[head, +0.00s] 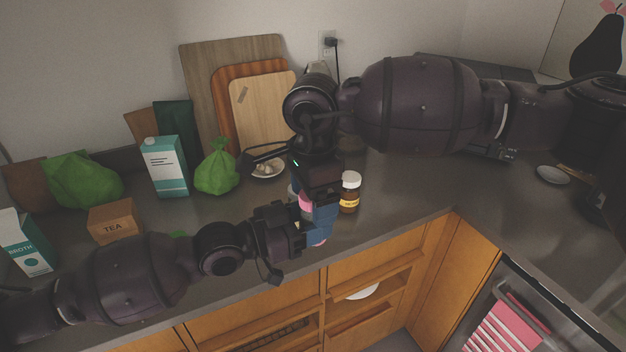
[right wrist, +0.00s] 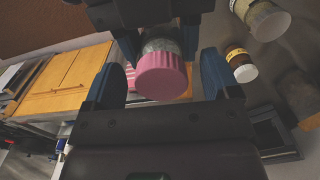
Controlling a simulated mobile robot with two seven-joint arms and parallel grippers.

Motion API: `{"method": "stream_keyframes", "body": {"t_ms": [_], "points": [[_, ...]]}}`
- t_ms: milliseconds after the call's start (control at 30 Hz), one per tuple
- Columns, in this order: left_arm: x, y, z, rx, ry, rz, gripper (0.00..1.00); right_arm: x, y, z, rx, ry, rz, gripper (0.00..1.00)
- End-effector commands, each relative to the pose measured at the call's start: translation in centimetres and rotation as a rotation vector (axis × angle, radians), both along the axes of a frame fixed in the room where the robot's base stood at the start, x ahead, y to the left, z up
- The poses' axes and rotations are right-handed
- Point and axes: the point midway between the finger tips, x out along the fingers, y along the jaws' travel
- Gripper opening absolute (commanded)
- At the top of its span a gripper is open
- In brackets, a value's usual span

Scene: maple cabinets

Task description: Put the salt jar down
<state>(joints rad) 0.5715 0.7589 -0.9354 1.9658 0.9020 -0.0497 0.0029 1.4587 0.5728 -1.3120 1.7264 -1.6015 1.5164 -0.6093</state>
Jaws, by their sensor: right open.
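The salt jar, with a ribbed pink lid (right wrist: 162,78) and a grey, grainy-looking body (right wrist: 160,45), stands between the fingers of my right gripper in the right wrist view. My right gripper (right wrist: 165,85) is open, with a blue finger on each side of the lid and gaps beside it. My left gripper (head: 312,222) reaches in from the left in the head view. Its dark fingers flank the jar body in the right wrist view and appear closed on it. In the head view the pink lid (head: 306,202) shows only partly, mostly hidden by both grippers near the counter's front edge.
A brown jar with a white cap (head: 350,190) stands just right of the grippers on the grey counter (head: 400,190). The counter to the right is mostly clear.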

Motion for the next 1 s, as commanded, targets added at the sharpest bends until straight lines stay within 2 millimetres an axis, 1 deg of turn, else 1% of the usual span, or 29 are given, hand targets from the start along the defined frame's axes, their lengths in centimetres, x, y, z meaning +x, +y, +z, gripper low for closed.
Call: {"method": "stream_keyframes", "body": {"t_ms": [133,367,400,467,700,800,833,1000], "points": [[0.01,-0.02,0.10,-0.001,-0.002,0.000,0.19,0.00,0.02,-0.46,0.001,0.000,0.000,0.82],[0.00,-0.01,0.11,-0.001,-0.002,0.000,0.19,0.00,0.02,-0.51,0.001,0.000,0.000,0.82],[0.00,-0.01,0.10,-0.001,-0.002,0.000,0.19,0.00,0.02,-0.50,0.001,0.000,0.000,0.79],[0.01,0.00,0.10,-0.001,-0.002,0.000,0.19,0.00,0.02,-0.50,0.001,0.000,0.000,0.69],[0.02,0.00,0.10,-0.001,-0.002,0.000,0.19,-0.01,0.03,-0.49,0.001,0.000,0.000,0.33],[0.04,0.01,0.10,-0.001,-0.002,0.000,0.19,-0.02,0.02,-0.49,0.001,0.000,0.000,0.19],[0.05,0.01,0.09,-0.001,-0.002,0.001,0.56,-0.02,0.04,-0.44,0.001,0.000,0.000,0.18],[0.04,0.02,0.06,0.000,-0.001,0.000,0.81,0.00,0.03,-0.44,0.001,0.000,0.000,0.18]]}}
